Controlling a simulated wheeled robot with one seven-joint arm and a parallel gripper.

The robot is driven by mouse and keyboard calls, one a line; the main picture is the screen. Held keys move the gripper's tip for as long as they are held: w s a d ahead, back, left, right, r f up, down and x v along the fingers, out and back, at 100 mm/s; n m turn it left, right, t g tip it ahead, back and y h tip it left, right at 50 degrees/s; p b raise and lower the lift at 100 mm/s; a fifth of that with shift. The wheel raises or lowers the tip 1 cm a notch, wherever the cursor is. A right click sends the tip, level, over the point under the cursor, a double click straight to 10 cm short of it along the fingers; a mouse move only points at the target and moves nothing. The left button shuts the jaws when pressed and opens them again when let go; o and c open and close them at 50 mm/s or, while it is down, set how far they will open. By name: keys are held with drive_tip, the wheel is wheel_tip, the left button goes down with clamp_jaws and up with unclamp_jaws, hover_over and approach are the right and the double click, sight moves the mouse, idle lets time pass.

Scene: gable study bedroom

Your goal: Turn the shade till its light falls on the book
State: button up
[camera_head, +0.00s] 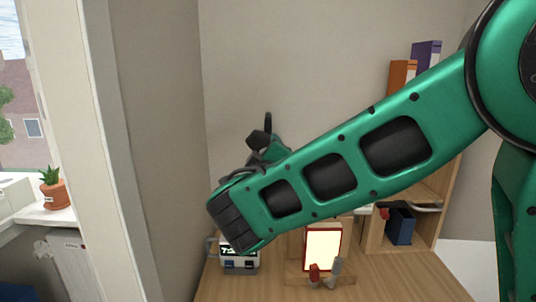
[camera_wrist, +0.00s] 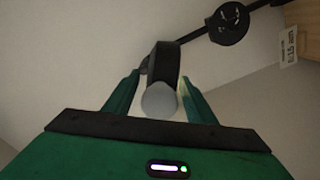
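The lamp's dark shade (camera_wrist: 165,62) stands between the two fingers of my gripper (camera_wrist: 160,76) in the wrist view, with a pale grey round end facing the camera. The fingers are apart, one on each side; a small gap shows at the left, and contact on the right is unclear. In the head view my arm hides most of the lamp; a dark part (camera_head: 259,141) shows above my wrist. A bright cream panel with a red border, probably the book (camera_head: 323,249), stands upright on the desk. I cannot tell whether lamp light falls on it.
A small clock (camera_head: 239,257) stands on the desk (camera_head: 380,280) left of the book. Red and grey items stand before the book. A wooden shelf (camera_head: 437,200) with binders is at the right. A black lamp arm with a round joint (camera_wrist: 228,23) crosses the wrist view.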

drive_tip(key=s, duration=1)
drive_tip(key=shift+s+a, duration=0.15)
drive_tip(key=shift+s, duration=0.15)
drive_tip(key=w+d+f+m+g+h, duration=0.1)
drive_tip(key=d+f+m+g+h, duration=0.2)
drive_tip(key=d, duration=0.7)
drive_tip(key=w+d+f+m+g+h, duration=0.2)
drive_tip(key=d+f+m, duration=0.15)
drive_tip(key=d, duration=0.75)
drive_tip(key=s+d+f+m+g+h, duration=0.1)
drive_tip(key=s+d+f+m+g, duration=0.15)
drive_tip(key=d, duration=0.35)
drive_tip(key=s+d+f+m+g, duration=0.1)
drive_tip(key=s+d+f+g, duration=0.25)
drive_tip(key=d, duration=0.35)
drive_tip(key=s+d+f+m+g+y, duration=0.2)
drive_tip(key=s+d+f+m+g, duration=0.35)
drive_tip(key=s, duration=0.75)
drive_tip(key=s+f+m+g+y, duration=0.1)
drive_tip(key=s+y, duration=0.3)
drive_tip(key=s, duration=0.9)
drive_tip(key=shift+d+f+y, duration=0.3)
drive_tip(key=shift+f+y, duration=0.1)
drive_tip(key=shift+f, duration=0.35)
